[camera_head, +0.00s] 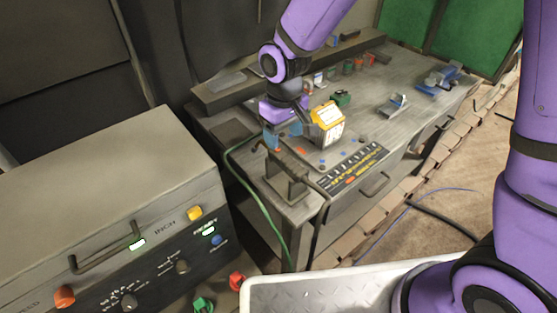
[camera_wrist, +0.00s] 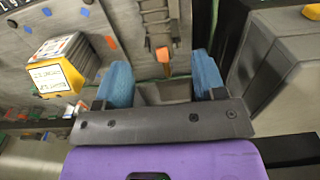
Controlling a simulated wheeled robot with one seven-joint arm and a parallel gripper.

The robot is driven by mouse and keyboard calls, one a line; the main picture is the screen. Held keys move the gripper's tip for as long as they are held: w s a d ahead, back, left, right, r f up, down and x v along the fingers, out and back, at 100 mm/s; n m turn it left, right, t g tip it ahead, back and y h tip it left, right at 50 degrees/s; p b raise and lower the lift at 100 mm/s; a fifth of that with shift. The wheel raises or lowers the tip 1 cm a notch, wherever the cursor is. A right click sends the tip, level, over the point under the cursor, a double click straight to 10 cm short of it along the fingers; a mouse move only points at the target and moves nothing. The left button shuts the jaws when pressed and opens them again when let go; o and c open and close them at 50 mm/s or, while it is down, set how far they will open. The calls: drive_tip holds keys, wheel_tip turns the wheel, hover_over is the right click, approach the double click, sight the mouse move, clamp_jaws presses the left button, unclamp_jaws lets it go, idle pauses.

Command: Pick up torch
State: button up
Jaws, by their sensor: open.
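What looks like the torch (camera_head: 300,172) is a dark, slim rod with a black cable. It lies across a small stand at the near left corner of the workbench. In the wrist view, a grey ribbed body (camera_wrist: 157,22) with an orange tip (camera_wrist: 163,54) shows just beyond the fingers; I cannot tell torch from stand there. My gripper (camera_head: 272,138) hangs above the bench beside the stand's left end. In the wrist view its blue finger pads (camera_wrist: 163,76) are spread apart, with nothing held between them. The orange tip lies near the gap.
A yellow-and-white box (camera_head: 328,124) stands close to the right of my gripper on the workbench (camera_head: 362,135). A dark tool strip (camera_head: 355,168) lies along the front edge. A grey control cabinet (camera_head: 110,205) stands at left. A green cable (camera_head: 255,205) hangs off the bench.

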sight(283, 156)
drive_tip(key=shift+w+f, duration=0.1)
drive_tip(key=shift+f, duration=4.1)
drive_tip(key=c, duration=1)
